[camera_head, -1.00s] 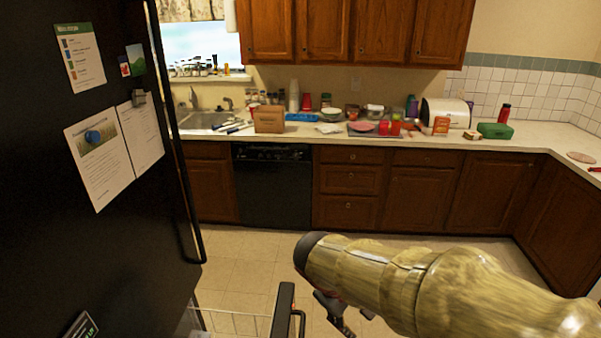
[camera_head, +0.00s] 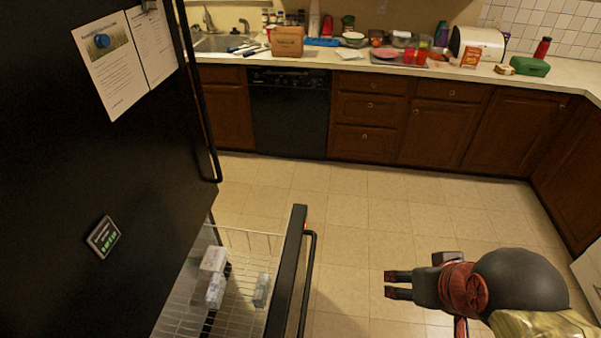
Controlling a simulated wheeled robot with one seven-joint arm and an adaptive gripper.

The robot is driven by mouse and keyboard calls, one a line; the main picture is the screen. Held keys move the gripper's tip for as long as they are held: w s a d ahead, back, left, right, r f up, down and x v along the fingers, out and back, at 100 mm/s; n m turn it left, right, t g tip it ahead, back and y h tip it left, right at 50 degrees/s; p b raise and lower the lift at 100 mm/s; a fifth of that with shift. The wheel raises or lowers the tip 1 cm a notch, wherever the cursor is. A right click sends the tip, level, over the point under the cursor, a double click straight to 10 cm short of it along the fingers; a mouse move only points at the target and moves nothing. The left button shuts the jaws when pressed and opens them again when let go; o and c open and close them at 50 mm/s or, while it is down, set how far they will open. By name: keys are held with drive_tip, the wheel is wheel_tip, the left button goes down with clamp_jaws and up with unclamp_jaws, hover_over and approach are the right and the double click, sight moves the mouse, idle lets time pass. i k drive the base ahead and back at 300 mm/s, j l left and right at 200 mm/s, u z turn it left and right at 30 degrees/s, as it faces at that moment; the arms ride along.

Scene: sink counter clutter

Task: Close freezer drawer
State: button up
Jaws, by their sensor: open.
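The freezer drawer front (camera_head: 288,270) is black with a bar handle (camera_head: 311,270) on its right side. It stands pulled out from the black fridge (camera_head: 110,190) at the left. Behind the front is a white wire basket (camera_head: 180,310) holding a few frosty packages (camera_head: 213,275). My gripper (camera_head: 388,285) is to the right of the drawer front and apart from it, with its two dark fingers pointing left toward the handle. The fingers are parted and nothing is between them. The lower part of the drawer is cut off by the picture's edge.
The tiled floor (camera_head: 350,215) between drawer and cabinets is clear. A black dishwasher (camera_head: 288,115) and wooden cabinets (camera_head: 368,110) line the back. The counter above carries clutter, including a brown box (camera_head: 287,41) and a green case (camera_head: 529,66).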

sight(280, 321)
drive_tip(key=l+u, duration=0.25)
drive_tip(key=u, duration=0.2)
drive_tip(key=l+u, duration=0.25)
drive_tip(key=u, duration=0.15)
drive_tip(key=k+l+u, duration=0.15)
drive_tip(key=u, duration=0.3)
